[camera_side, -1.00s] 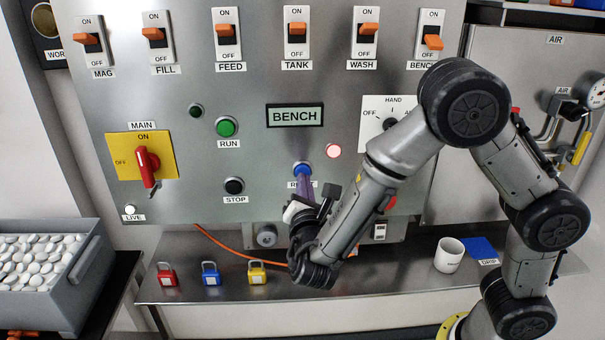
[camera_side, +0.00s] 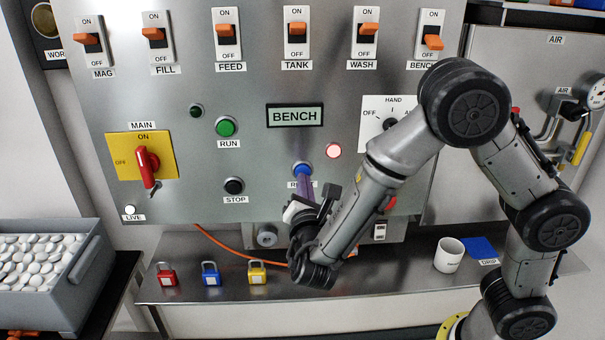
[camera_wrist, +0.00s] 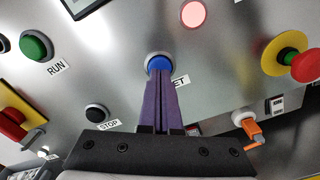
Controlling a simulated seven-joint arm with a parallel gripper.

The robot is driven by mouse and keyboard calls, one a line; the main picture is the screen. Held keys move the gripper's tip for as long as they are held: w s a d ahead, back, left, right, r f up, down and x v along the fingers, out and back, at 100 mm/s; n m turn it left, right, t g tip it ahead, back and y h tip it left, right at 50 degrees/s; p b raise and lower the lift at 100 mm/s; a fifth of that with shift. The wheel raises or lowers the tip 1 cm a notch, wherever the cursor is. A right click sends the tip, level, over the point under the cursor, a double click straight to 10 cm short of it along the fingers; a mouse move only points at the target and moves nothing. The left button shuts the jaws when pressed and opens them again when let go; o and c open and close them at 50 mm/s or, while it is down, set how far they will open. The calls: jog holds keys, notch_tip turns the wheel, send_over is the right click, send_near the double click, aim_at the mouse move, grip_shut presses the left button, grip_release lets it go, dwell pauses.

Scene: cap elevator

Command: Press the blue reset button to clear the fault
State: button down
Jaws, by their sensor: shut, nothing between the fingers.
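The blue reset button (camera_side: 302,168) is on the metal panel below the BENCH display, and its label is partly hidden by my gripper. It also shows in the wrist view (camera_wrist: 158,62). My gripper (camera_side: 302,179) is shut and empty, its purple fingers together and pointing up at the button. In the wrist view the fingertips (camera_wrist: 160,76) overlap the button's lower edge. They look to be at or touching its face; I cannot tell whether it is pushed in. A round red light (camera_side: 333,151) glows to the right of the button, and the display (camera_side: 295,116) reads BENCH.
The black STOP button (camera_side: 234,186) and green RUN button (camera_side: 227,127) are left of the reset button. A red mushroom button on yellow (camera_wrist: 303,65) is to the right. Several padlocks (camera_side: 210,274) and a white cup (camera_side: 449,255) stand on the shelf below.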

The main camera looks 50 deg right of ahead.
jog(key=shift+x, duration=0.9)
dwell(1.3)
jog(key=shift+s+a, duration=0.15)
jog(key=shift+v, duration=2.65)
jog(key=s+d+m+g+y, duration=0.3)
jog(key=s+d+m+g, duration=0.8)
jog(key=s+d, duration=0.25)
jog(key=s+a+r+m+t+y, duration=0.1)
jog(key=s+a+m+t+y, duration=0.2)
jog(key=s+a+m+y, duration=0.5)
jog(key=shift+s+r+m+t+y, duration=0.3)
jog(key=shift+r+m+t+y, duration=0.1)
jog(key=shift+m+y, duration=0.55)
